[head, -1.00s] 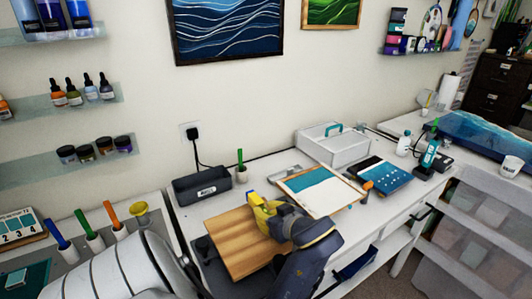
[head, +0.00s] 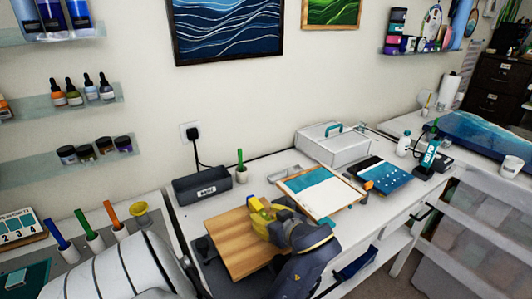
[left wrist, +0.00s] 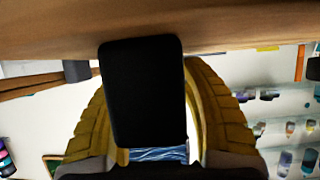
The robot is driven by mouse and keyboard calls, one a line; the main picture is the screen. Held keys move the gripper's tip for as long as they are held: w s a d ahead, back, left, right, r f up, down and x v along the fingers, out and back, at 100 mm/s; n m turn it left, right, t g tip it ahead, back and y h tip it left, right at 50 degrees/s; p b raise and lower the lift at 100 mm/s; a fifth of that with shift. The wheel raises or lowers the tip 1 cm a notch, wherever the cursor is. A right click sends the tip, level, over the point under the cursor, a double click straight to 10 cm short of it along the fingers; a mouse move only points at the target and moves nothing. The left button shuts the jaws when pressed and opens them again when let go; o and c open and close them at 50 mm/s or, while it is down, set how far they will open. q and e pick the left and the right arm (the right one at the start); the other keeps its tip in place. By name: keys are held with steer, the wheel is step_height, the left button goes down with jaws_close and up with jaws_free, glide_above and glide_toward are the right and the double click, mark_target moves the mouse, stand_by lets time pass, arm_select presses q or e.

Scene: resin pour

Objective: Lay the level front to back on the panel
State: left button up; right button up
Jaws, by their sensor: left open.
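The wooden panel (head: 232,235) lies flat on the white table, below the middle of the head view. Its surface spans the top of the left wrist view (left wrist: 240,20). My left gripper (head: 264,217) is over the panel's right part, yellow fingers open. In the left wrist view its fingers (left wrist: 150,125) stand either side of a black block (left wrist: 142,92) whose end meets the wood. This block may be the level, but I cannot tell for sure. In the head view the gripper hides that spot. My right gripper is not in view.
A framed teal-and-white piece (head: 318,190) lies just behind and right of the gripper. A dark box (head: 202,186) and a green-handled tool in a cup (head: 241,170) stand behind the panel. A white bin (head: 333,146) is farther back.

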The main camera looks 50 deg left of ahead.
mark_target(268, 217)
arm_select(q)
steer(key=shift+r, duration=0.1)
steer(key=shift+v, duration=2.75)
steer(key=shift+r, duration=0.1)
